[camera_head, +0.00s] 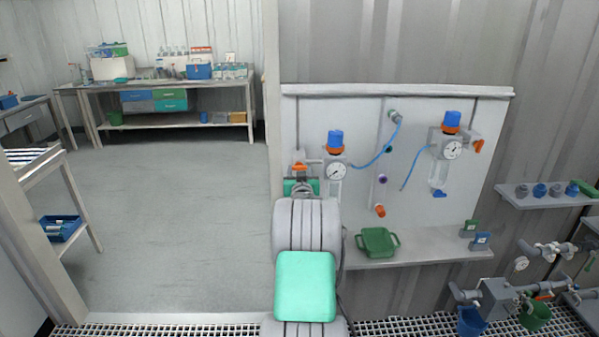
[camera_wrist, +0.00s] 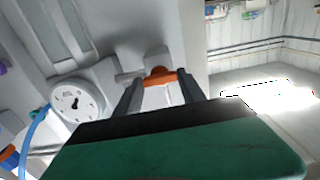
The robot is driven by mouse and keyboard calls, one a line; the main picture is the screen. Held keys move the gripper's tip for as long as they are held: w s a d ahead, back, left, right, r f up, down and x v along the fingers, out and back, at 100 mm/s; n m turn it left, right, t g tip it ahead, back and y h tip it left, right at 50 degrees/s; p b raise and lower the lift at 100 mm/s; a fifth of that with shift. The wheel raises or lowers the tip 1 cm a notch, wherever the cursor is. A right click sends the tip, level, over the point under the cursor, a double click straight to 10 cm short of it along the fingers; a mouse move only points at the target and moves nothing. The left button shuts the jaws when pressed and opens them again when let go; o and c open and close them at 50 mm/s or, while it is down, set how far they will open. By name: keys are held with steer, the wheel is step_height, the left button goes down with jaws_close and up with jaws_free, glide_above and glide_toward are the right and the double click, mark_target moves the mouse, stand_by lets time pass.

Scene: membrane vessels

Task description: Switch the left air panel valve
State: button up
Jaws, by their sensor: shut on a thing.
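The air panel (camera_head: 365,125) is a pale board on the wall. Its left valve has an orange handle (camera_head: 299,167) beside the left regulator with a blue knob (camera_head: 335,141) and a round gauge (camera_head: 335,171). In the wrist view the orange handle (camera_wrist: 158,75) sits between the two dark fingers of my gripper (camera_wrist: 160,82), which is shut on it. The gauge (camera_wrist: 77,101) shows to its left. In the head view my arm hides most of my gripper (camera_head: 301,186). The right regulator's orange handle (camera_head: 477,146) is apart, further right.
Blue hoses (camera_head: 376,158) hang on the panel. Pipes and valves (camera_head: 515,295) stand at the lower right. The floor (camera_head: 180,220) to the left is clear.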

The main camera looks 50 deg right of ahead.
steer(key=shift+c, duration=0.5)
steer(key=shift+f+b, duration=0.1)
steer(key=shift+b, duration=0.3)
steer(key=n+b, duration=1.6)
steer(key=b, duration=0.6)
steer(key=shift+b, duration=0.4)
